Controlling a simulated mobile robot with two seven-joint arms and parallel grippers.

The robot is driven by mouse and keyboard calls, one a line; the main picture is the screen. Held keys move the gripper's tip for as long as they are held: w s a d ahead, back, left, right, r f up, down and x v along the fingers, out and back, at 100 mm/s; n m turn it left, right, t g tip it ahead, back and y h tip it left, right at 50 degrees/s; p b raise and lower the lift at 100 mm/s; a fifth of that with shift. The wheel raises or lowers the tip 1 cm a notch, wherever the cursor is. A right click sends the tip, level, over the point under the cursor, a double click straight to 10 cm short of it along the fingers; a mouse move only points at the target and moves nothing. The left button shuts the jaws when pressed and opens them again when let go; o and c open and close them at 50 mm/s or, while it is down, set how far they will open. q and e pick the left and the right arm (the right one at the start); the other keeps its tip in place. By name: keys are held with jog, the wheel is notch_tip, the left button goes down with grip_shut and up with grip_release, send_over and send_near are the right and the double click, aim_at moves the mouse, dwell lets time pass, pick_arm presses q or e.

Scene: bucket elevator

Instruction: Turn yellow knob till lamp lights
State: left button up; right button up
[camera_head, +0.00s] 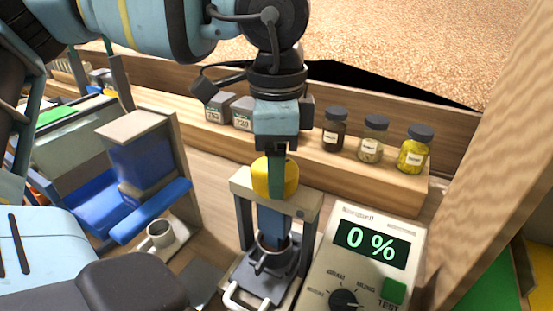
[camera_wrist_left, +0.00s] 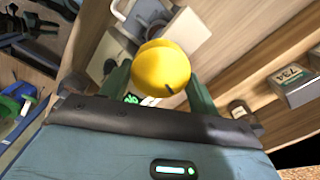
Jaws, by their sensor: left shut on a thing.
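My left gripper (camera_head: 277,188) comes down from above and is shut on the knob. In the left wrist view the knob (camera_wrist_left: 163,66) lies between the green fingers and has a dark mark near its lower edge. A blue part and a metal cup-like part are below the knob. A meter (camera_head: 340,228) beside the frame reads "0 %". I cannot make out a lit lamp. My right gripper does not show.
Several jars, such as a yellow-filled one (camera_head: 414,155), stand on a wooden ledge (camera_head: 385,180) behind. Grey labelled blocks (camera_head: 217,107) are on it farther left. A blue bin (camera_head: 140,165) and a metal cup (camera_head: 160,234) are left of the frame. A wooden post (camera_head: 497,120) rises at right.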

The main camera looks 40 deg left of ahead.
pick_arm(q)
jog(key=o, duration=1)
jog(key=shift+r+p, duration=0.45)
jog(key=shift+r, duration=3.45)
